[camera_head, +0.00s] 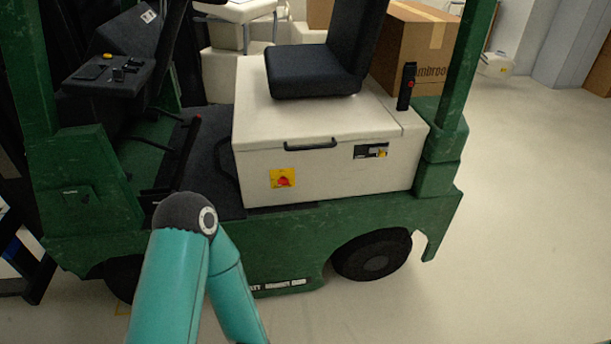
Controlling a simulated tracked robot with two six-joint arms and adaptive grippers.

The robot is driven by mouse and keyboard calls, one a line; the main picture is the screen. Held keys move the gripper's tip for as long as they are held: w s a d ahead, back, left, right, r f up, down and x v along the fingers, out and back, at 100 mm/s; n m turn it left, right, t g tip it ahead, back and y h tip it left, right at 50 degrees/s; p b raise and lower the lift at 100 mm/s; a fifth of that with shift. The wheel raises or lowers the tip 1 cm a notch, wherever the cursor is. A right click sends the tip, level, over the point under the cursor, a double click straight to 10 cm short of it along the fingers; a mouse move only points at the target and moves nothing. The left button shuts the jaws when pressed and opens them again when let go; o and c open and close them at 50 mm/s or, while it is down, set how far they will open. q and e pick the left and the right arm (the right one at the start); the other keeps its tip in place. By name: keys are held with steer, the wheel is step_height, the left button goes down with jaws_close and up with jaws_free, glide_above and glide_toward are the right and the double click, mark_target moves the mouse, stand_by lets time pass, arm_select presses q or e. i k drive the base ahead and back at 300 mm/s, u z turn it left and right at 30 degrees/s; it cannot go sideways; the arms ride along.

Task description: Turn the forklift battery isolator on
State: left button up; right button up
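The forklift (330,238) is green and stands side-on across the view. Its white battery box (335,170) sits under the black seat (315,68). On the side of the box, left of centre, is the battery isolator, a red knob (284,181) on a yellow square plate. The knob is small, and its exact angle is hard to tell. A teal arm of mine with a dark joint rises from the bottom left, below and left of the isolator, apart from it. Neither of my grippers is in view.
A black handle (311,144) and a dark label (371,151) are on the box side. Green posts (467,70) frame the cab. Cardboard boxes (412,45) stand behind. The floor (530,200) at the right is clear.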

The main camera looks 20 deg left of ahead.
mark_target(283, 181)
steer(key=u, duration=0.1)
steer(key=i, duration=0.75)
steer(key=u, duration=0.65)
